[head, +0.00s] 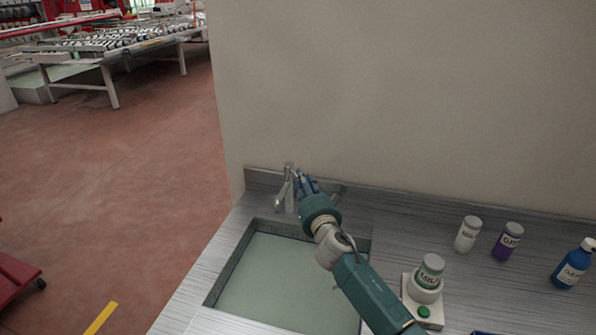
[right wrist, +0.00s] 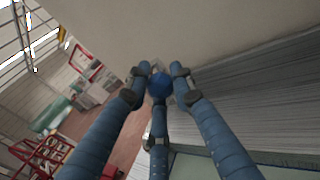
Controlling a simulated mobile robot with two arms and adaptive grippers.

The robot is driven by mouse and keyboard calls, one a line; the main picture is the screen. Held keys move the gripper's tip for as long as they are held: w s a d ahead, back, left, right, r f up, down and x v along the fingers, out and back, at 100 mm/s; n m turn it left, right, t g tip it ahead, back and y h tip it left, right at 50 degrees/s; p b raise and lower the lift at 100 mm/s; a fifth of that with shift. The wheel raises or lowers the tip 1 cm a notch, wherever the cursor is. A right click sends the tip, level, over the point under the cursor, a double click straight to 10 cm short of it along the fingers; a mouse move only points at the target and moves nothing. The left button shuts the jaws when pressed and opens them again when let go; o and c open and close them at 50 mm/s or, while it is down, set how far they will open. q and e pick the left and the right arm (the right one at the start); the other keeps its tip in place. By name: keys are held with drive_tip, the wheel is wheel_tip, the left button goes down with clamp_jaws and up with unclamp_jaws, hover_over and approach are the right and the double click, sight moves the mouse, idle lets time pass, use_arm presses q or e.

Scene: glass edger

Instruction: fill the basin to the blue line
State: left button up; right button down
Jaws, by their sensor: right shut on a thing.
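The basin (head: 213,290) is sunk in the grey counter. A flat pale green surface (head: 285,285) shows inside it; I cannot tell how deep it is. No blue line can be made out. A silver tap (head: 288,188) stands behind the basin. My right gripper (head: 304,181) is at the tap, just right of its spout. In the right wrist view its blue fingers (right wrist: 162,76) close around a round dark blue knob (right wrist: 160,87), and the gripper is shut on it. My right forearm hides part of the basin's right side. My left gripper is not in view.
A white bottle (head: 467,235), a purple bottle (head: 507,242) and a blue bottle (head: 573,264) stand on the counter at the right. A white-capped container (head: 430,272) sits on a base with a green button (head: 424,311), close to my forearm. A wall rises behind.

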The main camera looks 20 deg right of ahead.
drive_tip(key=shift+w+d+r+n+y, duration=0.2)
drive_tip(key=shift+d+n+y, duration=0.25)
drive_tip(key=shift+y, duration=0.35)
drive_tip(key=c, duration=1.8)
unclamp_jaws()
drive_tip(key=o, duration=0.3)
drive_tip(key=shift+s+f, duration=0.1)
drive_tip(key=shift+o, duration=0.2)
drive_tip(key=shift+s, duration=0.1)
drive_tip(key=s, duration=1.1)
drive_tip(key=shift+s, duration=0.4)
drive_tip(key=shift+d, duration=0.1)
